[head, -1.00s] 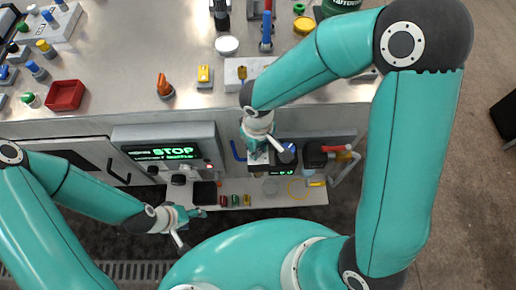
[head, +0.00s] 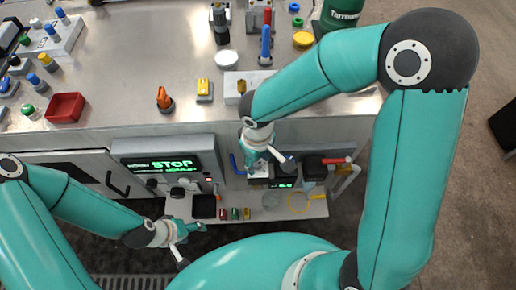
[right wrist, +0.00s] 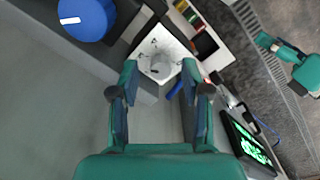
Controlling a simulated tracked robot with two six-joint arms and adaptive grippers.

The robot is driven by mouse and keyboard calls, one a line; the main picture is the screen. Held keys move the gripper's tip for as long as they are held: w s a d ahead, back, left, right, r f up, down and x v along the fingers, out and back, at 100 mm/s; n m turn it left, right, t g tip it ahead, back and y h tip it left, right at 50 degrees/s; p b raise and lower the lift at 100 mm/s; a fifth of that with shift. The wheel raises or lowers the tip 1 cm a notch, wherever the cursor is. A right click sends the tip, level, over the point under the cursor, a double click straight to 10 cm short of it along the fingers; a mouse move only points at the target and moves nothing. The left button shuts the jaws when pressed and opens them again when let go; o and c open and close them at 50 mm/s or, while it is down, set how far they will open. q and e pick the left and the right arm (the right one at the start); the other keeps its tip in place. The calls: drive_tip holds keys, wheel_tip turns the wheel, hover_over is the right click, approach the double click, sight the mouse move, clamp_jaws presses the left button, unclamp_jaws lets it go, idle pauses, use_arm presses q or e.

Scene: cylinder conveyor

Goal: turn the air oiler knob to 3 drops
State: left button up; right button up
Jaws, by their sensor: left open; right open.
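My right gripper (head: 262,168) is in front of the counter's lower panel. In the right wrist view its open, empty fingers (right wrist: 160,75) point at a round grey knob (right wrist: 159,66) on a white plate with dark marks (right wrist: 148,45). The knob shows between and just beyond the fingertips; I cannot tell if they touch it. The marks are too small to read. A larger blue knob (right wrist: 84,17) with a white line is at the upper left. My left gripper (head: 192,228) is open, low at the left, apart from the panel. In the head view my right gripper and wrist mostly cover the grey knob.
A STOP screen (head: 162,165) is left of my right gripper. A small green readout (head: 284,185) and a red-handled valve (head: 335,161) are to its right. A low shelf (head: 262,214) holds a black tray (head: 205,206) and small coloured cylinders. The counter (head: 130,75) above holds many parts.

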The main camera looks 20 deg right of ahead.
sight(258, 164)
wheel_tip(258, 164, up, 11)
idle(0.4)
idle(0.4)
